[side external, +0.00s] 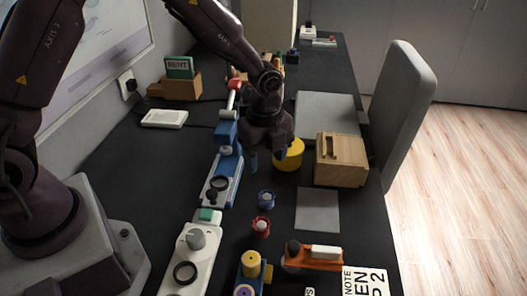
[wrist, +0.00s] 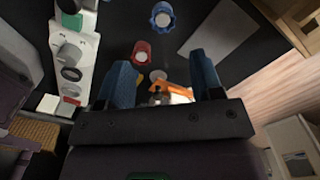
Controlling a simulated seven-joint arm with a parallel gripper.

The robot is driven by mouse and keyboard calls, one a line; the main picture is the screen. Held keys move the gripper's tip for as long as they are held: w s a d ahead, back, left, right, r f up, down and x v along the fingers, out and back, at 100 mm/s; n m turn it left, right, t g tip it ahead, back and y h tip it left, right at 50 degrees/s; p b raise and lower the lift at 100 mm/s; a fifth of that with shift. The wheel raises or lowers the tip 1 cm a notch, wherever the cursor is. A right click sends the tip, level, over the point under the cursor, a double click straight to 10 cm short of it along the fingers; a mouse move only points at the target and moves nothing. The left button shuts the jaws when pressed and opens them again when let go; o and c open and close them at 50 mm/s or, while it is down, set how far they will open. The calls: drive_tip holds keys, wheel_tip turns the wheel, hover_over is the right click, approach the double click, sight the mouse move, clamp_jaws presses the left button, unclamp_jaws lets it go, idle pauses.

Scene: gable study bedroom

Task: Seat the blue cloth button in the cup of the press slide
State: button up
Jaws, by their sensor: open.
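A small blue round piece with a pale top (side external: 266,199), which I take for the blue cloth button, stands on the dark desk; it also shows at the top of the wrist view (wrist: 162,15). The press (side external: 226,140) is blue and white with a red-knobbed lever. Its pale slide (side external: 214,198) carries a dark ring, likely the cup; I see nothing blue in it. My gripper (side external: 266,162) hangs beside the press, above and beyond the blue piece. Its two blue fingers (wrist: 162,65) are apart with nothing between them.
A red round piece (side external: 260,227) stands just nearer than the blue one. A long white device (side external: 188,262) lines the left. A yellow round object (side external: 290,154) and wooden box (side external: 341,160) are to the right. An orange tool (side external: 314,256) lies in front. A grey mat (side external: 317,210) is bare.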

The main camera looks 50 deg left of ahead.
drive_tip(key=s+a+r+n+t, duration=0.2)
drive_tip(key=s+r+n, duration=0.15)
drive_tip(key=r, duration=0.65)
drive_tip(key=s+a+r+n+t, duration=0.3)
drive_tip(key=s+r+n, duration=0.9)
drive_tip(key=s+n, duration=0.3)
drive_tip(key=shift+s, duration=0.45)
drive_tip(key=shift+o, duration=0.5)
drive_tip(key=shift+s+n+t, duration=0.25)
drive_tip(key=shift+s+t, duration=0.05)
